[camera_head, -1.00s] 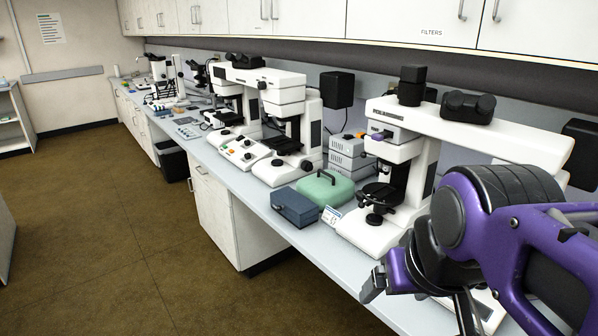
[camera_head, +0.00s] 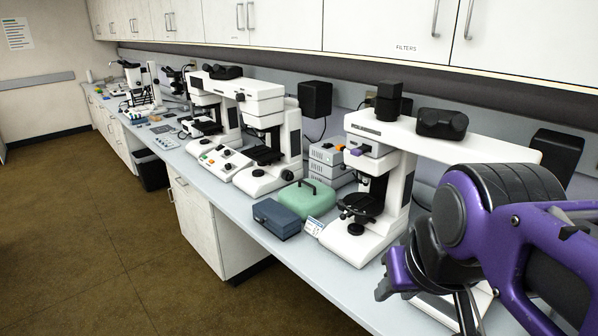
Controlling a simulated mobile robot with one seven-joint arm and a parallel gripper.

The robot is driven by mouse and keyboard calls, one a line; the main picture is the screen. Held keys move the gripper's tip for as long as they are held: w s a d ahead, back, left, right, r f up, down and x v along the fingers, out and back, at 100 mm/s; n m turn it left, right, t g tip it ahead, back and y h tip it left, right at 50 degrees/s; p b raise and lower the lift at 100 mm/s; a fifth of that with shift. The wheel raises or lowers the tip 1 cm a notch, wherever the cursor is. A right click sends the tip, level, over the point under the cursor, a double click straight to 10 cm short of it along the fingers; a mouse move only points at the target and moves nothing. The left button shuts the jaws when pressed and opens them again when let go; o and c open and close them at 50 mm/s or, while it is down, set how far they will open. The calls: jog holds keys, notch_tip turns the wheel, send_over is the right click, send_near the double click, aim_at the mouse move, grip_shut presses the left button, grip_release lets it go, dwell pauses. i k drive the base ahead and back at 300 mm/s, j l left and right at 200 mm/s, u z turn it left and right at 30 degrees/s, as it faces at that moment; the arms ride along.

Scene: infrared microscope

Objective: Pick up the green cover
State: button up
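The green cover (camera_head: 307,201) has a dark handle on top. It sits on the bench between two white microscopes, behind a dark blue box. My gripper (camera_head: 384,289) shows at the lower right, at the end of my purple and black arm. It is in front of the nearest microscope, to the right of the green cover and well apart from it. Its fingers are small and partly hidden by the arm, so I cannot tell whether they are open or shut.
The dark blue box (camera_head: 276,218) and a small white label card (camera_head: 314,227) stand close in front of the cover. The nearest microscope (camera_head: 355,238) stands right of it, another (camera_head: 262,176) left. Grey stacked units (camera_head: 327,160) are behind. The floor (camera_head: 110,240) is clear.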

aim_at(314, 199)
jog(key=i+j+z, duration=0.2)
jog(key=z, duration=0.15)
jog(key=i+j+z, duration=0.1)
jog(key=j+z, duration=0.25)
jog(key=i+j+z, duration=0.15)
jog(key=j, duration=0.25)
jog(key=i+j+z, duration=0.1)
jog(key=j, duration=0.3)
jog(key=i+j, duration=0.1)
jog(key=j, duration=0.3)
jog(key=i+j+z, duration=0.1)
jog(key=j, duration=0.3)
jog(key=i+j, duration=0.1)
jog(key=j, duration=0.3)
jog(key=i+j, duration=0.1)
jog(key=j, duration=0.3)
jog(key=i+z, duration=0.05)
